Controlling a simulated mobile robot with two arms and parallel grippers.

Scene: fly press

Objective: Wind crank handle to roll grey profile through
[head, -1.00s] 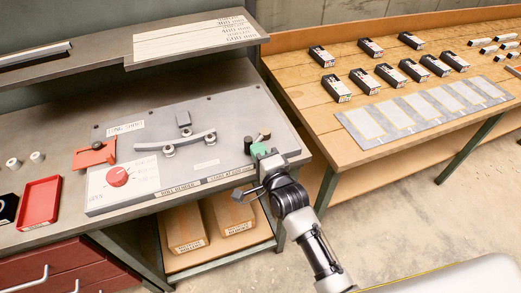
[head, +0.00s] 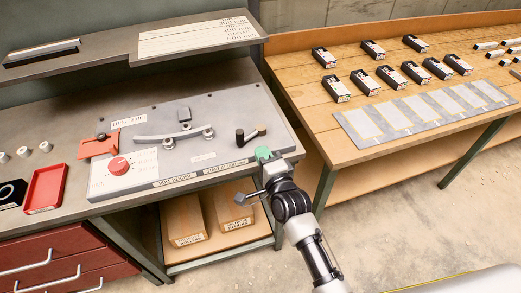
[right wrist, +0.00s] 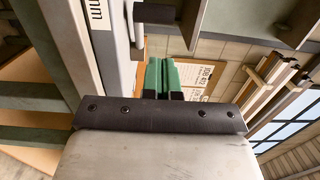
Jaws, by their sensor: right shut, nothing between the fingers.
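The roll bender (head: 225,115) is a grey plate on the bench in the head view. The grey profile (head: 155,138), a slightly curved bar, lies across its rollers. In the right wrist view, the green fingertips (right wrist: 162,76) are together beside the plate's edge. My left gripper is not in view.
A red stop block (head: 98,146) and a red dial (head: 119,166) are on the left of the machine. A red tray (head: 46,187) lies further left. A wooden table (head: 400,139) at right carries black boxes and a marked mat. An overhead shelf (head: 110,45) overhangs the back.

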